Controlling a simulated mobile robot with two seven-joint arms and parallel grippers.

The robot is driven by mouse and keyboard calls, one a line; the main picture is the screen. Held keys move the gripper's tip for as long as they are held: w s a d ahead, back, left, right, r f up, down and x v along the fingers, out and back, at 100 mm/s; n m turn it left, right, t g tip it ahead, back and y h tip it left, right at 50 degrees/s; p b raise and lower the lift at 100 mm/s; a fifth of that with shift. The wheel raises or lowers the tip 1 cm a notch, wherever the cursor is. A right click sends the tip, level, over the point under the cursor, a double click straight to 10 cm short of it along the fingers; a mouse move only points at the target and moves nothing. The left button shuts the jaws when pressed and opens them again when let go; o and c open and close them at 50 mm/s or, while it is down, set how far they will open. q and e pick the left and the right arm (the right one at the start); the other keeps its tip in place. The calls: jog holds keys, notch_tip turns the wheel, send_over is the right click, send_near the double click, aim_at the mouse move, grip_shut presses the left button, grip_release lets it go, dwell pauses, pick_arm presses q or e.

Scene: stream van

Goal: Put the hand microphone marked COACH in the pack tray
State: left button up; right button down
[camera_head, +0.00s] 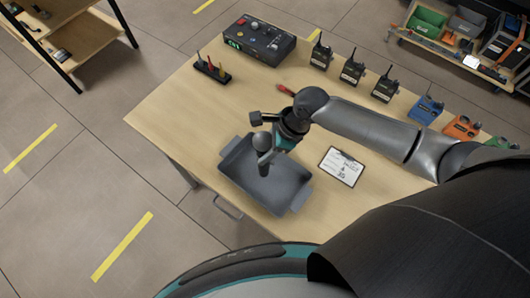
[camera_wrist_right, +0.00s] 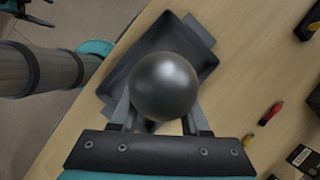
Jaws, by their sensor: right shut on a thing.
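The hand microphone (camera_head: 262,141) has a dark round head and a grey handle; no COACH marking can be read. My right gripper (camera_head: 262,134) is shut on it, with the head up and the handle pointing down over the tray. In the right wrist view the round head (camera_wrist_right: 164,87) shows between the fingers and hides the handle. The dark grey pack tray (camera_head: 236,172) lies on the table below it and also shows in the right wrist view (camera_wrist_right: 205,62). I cannot tell if the handle touches the tray. A dark shape at the wrist view's upper left may be my left gripper (camera_wrist_right: 22,12).
A clipboard (camera_head: 341,167) lies right of the tray. A control box (camera_head: 260,42) and a small rack (camera_head: 212,70) stand at the back. Several radios (camera_head: 352,68) line the far right edge. A red-handled tool (camera_head: 286,90) lies behind my gripper. Bare wood (camera_head: 185,110) is left of the tray.

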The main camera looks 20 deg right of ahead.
jog(key=shift+f, duration=1.05)
jog(key=shift+c, duration=1.9)
grip_release()
jog(key=shift+f, duration=0.15)
jog(key=p+v, duration=0.1)
jog(key=v, duration=1.1)
jog(key=shift+p, duration=0.4)
